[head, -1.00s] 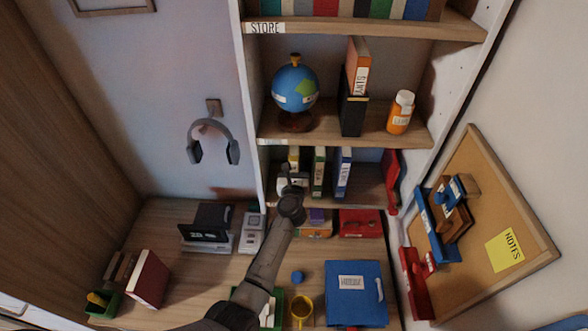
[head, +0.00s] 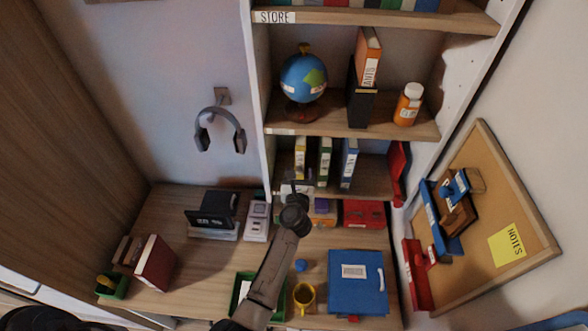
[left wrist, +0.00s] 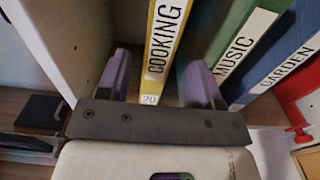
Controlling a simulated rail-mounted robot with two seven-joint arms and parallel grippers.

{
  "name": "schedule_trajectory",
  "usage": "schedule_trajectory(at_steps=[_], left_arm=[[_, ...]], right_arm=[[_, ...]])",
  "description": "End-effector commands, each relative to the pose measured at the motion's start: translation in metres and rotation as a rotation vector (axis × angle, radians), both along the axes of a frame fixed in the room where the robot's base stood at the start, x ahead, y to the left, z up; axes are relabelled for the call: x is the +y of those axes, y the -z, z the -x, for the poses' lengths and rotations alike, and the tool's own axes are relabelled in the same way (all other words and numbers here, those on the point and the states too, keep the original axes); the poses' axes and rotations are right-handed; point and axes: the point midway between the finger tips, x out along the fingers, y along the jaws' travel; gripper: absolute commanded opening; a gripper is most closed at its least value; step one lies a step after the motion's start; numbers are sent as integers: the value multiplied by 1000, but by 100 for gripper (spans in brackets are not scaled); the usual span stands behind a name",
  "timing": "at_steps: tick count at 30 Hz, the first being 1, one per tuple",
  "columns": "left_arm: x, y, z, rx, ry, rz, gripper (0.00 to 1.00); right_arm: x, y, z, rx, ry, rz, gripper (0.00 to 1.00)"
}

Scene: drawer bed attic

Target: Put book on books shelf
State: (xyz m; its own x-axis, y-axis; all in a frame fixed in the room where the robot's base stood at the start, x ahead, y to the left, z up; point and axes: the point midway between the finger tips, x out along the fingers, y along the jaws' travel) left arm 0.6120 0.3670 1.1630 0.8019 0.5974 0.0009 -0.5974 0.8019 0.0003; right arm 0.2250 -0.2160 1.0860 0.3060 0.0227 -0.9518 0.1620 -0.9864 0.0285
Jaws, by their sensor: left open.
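A yellow book labelled COOKING (head: 300,158) stands upright on the lower bookshelf (head: 365,188), left of a green book labelled MUSIC (head: 324,162) and a blue book labelled GARDEN (head: 349,163). My left gripper (head: 297,187) is open just in front of and below the yellow book. In the left wrist view, the spine of the yellow book (left wrist: 163,45) shows between the spread purple fingers of my left gripper (left wrist: 160,72). I cannot tell whether the fingers touch it. My right gripper is not in view.
A shelf upright (head: 258,90) stands close left of the yellow book. A red item (head: 398,170) leans at the shelf's right end. Above are a globe (head: 304,78) and an orange book (head: 368,58). A blue case (head: 357,285) and yellow mug (head: 304,296) are on the desk below.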

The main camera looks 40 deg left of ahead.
Motion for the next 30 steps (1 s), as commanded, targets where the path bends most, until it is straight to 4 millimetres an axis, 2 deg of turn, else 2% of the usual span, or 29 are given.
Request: schedule_trajectory(at_steps=[7,10,14,17,20,21,23,24,26,27,30], left_arm=[[-5,-1,6,0,3,-9,59],[-8,-6,11,14,44,-101,59],[-32,-25,26,69,197,-446,59],[-73,-32,50,154,386,-863,59],[-122,-20,86,257,603,-1313,59],[-139,-11,103,300,693,-1487,59],[-161,6,133,363,830,-1739,59],[-171,19,154,405,924,-1900,59],[-182,37,187,463,1065,-2122,59],[-186,49,210,498,1161,-2254,59],[-185,69,264,578,1392,-2529,59]], right_arm=[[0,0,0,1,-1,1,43],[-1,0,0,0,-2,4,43],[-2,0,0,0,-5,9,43],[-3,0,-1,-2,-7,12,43],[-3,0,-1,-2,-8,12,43],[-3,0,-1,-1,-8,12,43],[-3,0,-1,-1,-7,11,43],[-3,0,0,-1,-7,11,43],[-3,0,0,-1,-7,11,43],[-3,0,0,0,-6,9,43],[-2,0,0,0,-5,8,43]])
